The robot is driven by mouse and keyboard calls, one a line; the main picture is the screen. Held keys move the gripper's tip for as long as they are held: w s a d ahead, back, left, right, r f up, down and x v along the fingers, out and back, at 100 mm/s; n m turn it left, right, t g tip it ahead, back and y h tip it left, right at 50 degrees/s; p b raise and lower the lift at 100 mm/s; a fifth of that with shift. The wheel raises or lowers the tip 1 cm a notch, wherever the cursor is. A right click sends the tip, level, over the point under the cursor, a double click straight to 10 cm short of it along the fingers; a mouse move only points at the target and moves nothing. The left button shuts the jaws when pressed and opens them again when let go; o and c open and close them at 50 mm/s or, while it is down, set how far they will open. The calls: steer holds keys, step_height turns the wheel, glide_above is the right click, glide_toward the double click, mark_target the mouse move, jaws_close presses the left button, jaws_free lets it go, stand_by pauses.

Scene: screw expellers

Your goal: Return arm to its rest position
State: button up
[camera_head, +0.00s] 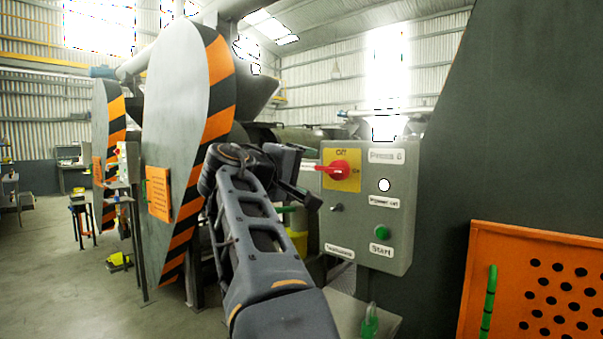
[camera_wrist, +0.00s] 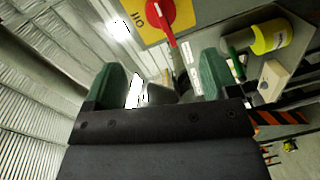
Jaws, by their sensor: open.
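My arm reaches up from the bottom middle of the head view, bent at the top. My gripper (camera_head: 308,183) is just left of the grey control box (camera_head: 400,235), in front of its left edge. The box carries a red rotary switch (camera_head: 338,168) on a yellow plate, a small toggle (camera_head: 336,208) and a green Start button (camera_head: 382,233). In the wrist view the two green fingers (camera_wrist: 160,80) are spread apart with nothing between them. The red switch (camera_wrist: 179,14) lies beyond them at the top.
A large grey guard with orange-and-black striped edge (camera_head: 183,130) stands left of my arm. An orange perforated panel (camera_head: 535,285) is at right. A small grey shelf (camera_head: 362,312) sits below the box. A yellow container (camera_wrist: 270,37) shows in the wrist view. Open floor lies at left.

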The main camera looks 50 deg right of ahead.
steer(key=shift+w, duration=0.1)
stand_by(0.5)
steer(key=w+a+f+n+t+y+p, duration=0.15)
steer(key=w+a+f+y, duration=0.25)
steer(key=f, duration=0.6)
steer(key=w+a+f+t+y+p, duration=0.2)
steer(key=w+a+f+t+y, duration=0.15)
steer(key=f, duration=0.65)
steer(key=s+a+f+y+p, duration=0.2)
steer(key=a+f+y+p, duration=0.1)
steer(key=a, duration=0.4)
steer(key=s+a+f+g+y+p, duration=0.1)
steer(key=s+a+f+y+p, duration=0.2)
steer(key=a, duration=0.4)
steer(key=s+a+f+y+p, duration=0.3)
steer(key=a+p, duration=0.1)
steer(key=a, duration=0.4)
steer(key=shift+n+p, duration=0.35)
steer(key=shift+n, duration=0.1)
steer(key=shift+a+f+y, duration=0.1)
steer(key=shift+y, duration=0.15)
